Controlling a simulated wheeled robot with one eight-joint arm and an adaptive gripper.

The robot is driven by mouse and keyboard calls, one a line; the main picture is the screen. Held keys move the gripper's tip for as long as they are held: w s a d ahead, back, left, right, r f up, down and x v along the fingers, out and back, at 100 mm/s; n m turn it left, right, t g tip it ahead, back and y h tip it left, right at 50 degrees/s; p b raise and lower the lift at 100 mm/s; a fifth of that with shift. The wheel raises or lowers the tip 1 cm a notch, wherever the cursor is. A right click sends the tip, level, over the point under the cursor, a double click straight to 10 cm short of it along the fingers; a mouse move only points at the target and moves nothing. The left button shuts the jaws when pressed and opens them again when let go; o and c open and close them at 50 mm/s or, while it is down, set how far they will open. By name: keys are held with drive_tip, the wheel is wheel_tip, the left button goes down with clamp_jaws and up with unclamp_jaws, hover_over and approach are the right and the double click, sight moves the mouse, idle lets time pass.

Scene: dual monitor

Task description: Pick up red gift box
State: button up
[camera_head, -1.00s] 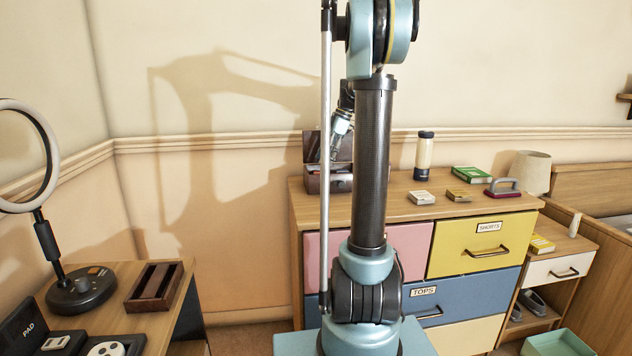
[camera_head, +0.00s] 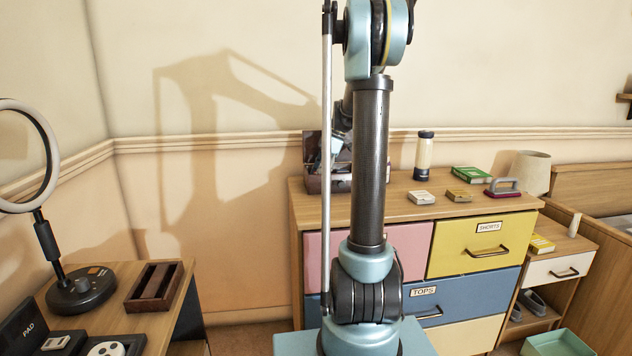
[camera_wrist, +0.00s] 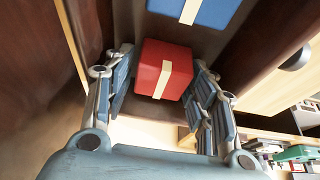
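The red gift box (camera_wrist: 176,60) has a cream ribbon band and shows in the wrist view, between the fingers of my gripper (camera_wrist: 165,88). The fingers stand apart, one on each side of the box. I cannot tell whether either finger touches it. The box appears to be inside a dark brown wooden box (camera_wrist: 35,70), which also stands on the dresser in the head view (camera_head: 313,181). In the head view my gripper (camera_head: 331,158) is at this brown box, partly hidden behind my arm. The red box cannot be made out there.
A blue gift box (camera_wrist: 210,8) with a cream ribbon lies just beyond the red one. The dresser top (camera_head: 400,203) also holds a bottle (camera_head: 424,157), small boxes (camera_head: 421,197), a green book (camera_head: 471,175) and a handled red item (camera_head: 502,188). The brown walls are close around my fingers.

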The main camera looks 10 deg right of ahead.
drive_tip(key=c, duration=0.6)
drive_tip(key=shift+r, duration=0.15)
